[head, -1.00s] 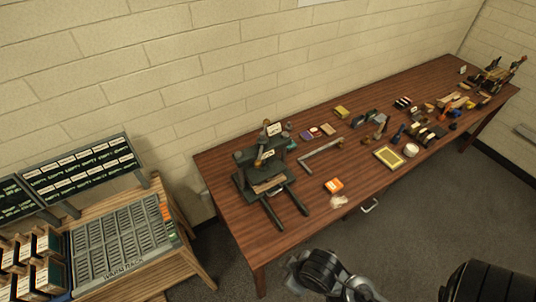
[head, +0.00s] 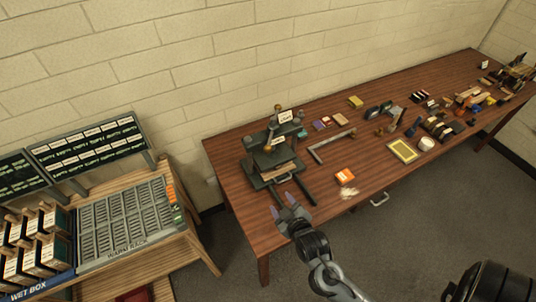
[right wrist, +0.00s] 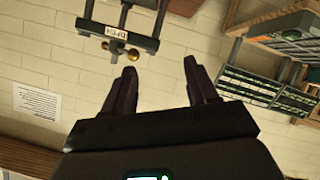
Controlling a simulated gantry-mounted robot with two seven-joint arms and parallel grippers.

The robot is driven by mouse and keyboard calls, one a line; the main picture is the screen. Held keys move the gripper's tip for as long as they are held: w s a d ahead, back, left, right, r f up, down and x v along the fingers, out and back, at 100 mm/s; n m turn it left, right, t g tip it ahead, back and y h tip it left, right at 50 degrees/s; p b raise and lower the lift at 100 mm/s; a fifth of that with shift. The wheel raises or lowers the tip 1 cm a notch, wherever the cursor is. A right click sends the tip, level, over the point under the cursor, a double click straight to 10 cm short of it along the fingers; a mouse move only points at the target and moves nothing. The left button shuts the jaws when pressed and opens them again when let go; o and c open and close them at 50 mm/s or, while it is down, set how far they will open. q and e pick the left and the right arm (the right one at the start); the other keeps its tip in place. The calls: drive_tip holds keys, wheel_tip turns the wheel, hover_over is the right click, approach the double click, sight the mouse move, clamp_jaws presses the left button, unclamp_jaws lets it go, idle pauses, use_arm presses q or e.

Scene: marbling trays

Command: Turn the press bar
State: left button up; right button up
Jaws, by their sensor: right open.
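The dark green press (head: 257,139) stands at the near left end of the wooden table, with two rails reaching toward the front edge. Its press bar has a brass knob (head: 268,149) at the near end and another at the far end. In the right wrist view, a brass knob (right wrist: 133,53) and a small tag show on the press, just beyond the fingertips. My right gripper (head: 283,211) is open and empty, in front of the press near the table's front edge, apart from the bar. In the right wrist view its fingers (right wrist: 160,75) are spread. My left gripper is not in view.
Several tools crowd the table's far end. The warm rack (head: 128,222) and wet box (head: 40,285) stand on a wooden bench at left.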

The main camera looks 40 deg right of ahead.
drive_tip(key=w+d+f+m+t+h+b, duration=0.1)
drive_tip(key=w+d+f+m+h+b, duration=0.2)
drive_tip(key=w+d+f+h+b, duration=0.35)
drive_tip(key=m+b, duration=0.2)
drive_tip(key=b, duration=0.2)
approach(268, 152)
drive_tip(key=w+f, duration=0.1)
drive_tip(key=shift+t+h, duration=0.3)
drive_tip(key=shift+h, duration=0.15)
drive_tip(key=x, duration=0.9)
drive_tip(key=shift+s+d, duration=0.1)
drive_tip(key=shift+d, duration=0.05)
use_arm(q)
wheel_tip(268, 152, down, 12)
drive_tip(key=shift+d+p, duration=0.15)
drive_tip(key=shift+p, duration=0.15)
use_arm(e)
drive_tip(key=shift+x, duration=0.95)
drive_tip(key=shift+c, duration=0.2)
drive_tip(key=c, duration=0.9)
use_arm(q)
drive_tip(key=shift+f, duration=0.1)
use_arm(e)
clamp_jaws()
